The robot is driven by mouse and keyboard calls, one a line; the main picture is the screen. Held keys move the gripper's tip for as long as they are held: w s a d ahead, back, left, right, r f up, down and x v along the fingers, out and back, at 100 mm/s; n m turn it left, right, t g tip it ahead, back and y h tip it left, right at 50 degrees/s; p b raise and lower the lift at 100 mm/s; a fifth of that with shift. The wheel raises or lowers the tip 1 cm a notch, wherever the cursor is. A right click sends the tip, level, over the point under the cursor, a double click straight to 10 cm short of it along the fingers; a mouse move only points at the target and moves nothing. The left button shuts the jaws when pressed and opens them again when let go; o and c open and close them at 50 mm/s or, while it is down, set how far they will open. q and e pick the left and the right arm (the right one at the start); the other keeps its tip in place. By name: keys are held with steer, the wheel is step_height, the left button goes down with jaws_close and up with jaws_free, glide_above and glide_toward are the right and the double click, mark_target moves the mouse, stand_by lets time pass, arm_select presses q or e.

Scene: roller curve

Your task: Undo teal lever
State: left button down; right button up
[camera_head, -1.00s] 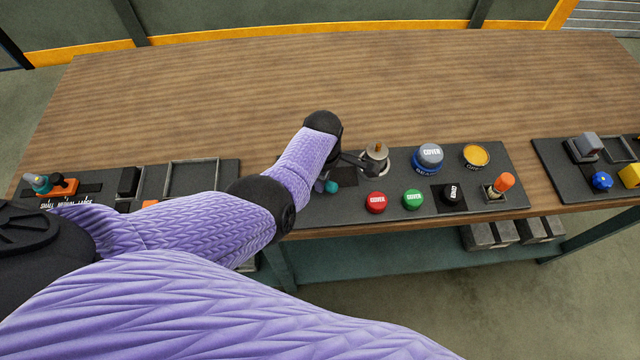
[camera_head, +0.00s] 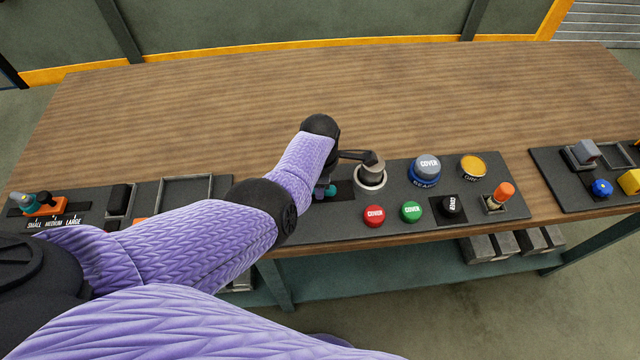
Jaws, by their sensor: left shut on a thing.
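The teal lever (camera_head: 330,190) shows as a small teal end beside my left gripper, at the left part of the middle black panel. A dark crank arm (camera_head: 355,155) runs from beside the gripper to the top of a round grey hub (camera_head: 370,176). My left gripper (camera_head: 327,183) is shut at the teal end, and my wrist and forearm hide most of its fingers. How the teal end joins the dark arm is hidden. My right gripper is not in view.
The middle panel also has a red button (camera_head: 374,216), a green button (camera_head: 411,212), a blue-grey button (camera_head: 426,168), a yellow button (camera_head: 472,167) and an orange-topped switch (camera_head: 502,193). More panels stand left and right. The wooden table (camera_head: 300,85) behind is clear.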

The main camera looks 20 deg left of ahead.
arm_select(q)
steer(key=shift+c, duration=2.4)
jaws_free()
steer(key=shift+a, duration=0.1)
step_height(320, 180, up, 10)
steer(key=p, duration=0.6)
steer(key=shift+f, duration=0.1)
